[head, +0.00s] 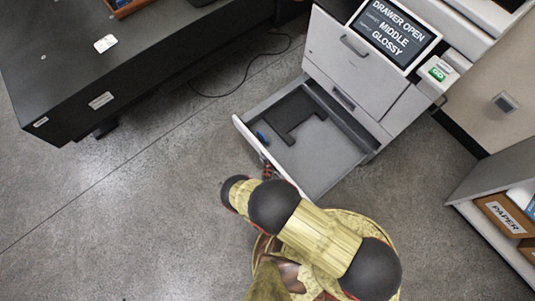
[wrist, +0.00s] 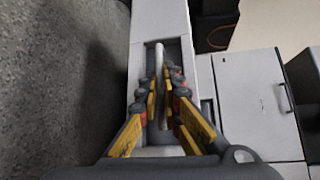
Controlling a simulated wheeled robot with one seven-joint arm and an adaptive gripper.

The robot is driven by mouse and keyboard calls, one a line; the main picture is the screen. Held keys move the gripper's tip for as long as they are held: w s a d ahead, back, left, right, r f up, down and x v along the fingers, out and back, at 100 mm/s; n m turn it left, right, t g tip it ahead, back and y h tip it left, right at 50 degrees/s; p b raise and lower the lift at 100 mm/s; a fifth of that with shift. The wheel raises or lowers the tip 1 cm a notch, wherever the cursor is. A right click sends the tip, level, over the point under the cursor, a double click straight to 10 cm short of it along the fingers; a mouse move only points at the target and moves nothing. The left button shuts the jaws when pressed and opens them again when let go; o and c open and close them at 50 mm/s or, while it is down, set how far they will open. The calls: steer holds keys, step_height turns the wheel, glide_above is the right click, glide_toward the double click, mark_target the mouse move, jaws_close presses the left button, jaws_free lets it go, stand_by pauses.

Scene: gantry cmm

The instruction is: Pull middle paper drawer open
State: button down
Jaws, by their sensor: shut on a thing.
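The paper drawer (head: 335,163) is pulled well out of the grey printer cabinet (head: 375,82) in the head view. A dark plate (head: 290,115) and a small blue part (head: 261,136) show inside it. The printer's screen (head: 394,35) reads "DRAWER OPEN", "MIDDLE", "GLOSSY". My gripper (head: 266,168) is at the drawer's front, partly hidden by my arm. In the wrist view, my gripper's yellow fingers (wrist: 162,95) are shut on the pale bar handle (wrist: 159,58) in a recess of the drawer front (wrist: 145,22).
A black table (head: 110,65) stands at the upper left, with a cable (head: 245,80) on the floor beside it. A shelf with a box labelled "PAPER" (head: 505,216) stands at the right. The grey floor (head: 130,215) left of the drawer is clear.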

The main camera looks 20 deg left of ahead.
steer(key=c, duration=2.3)
jaws_free()
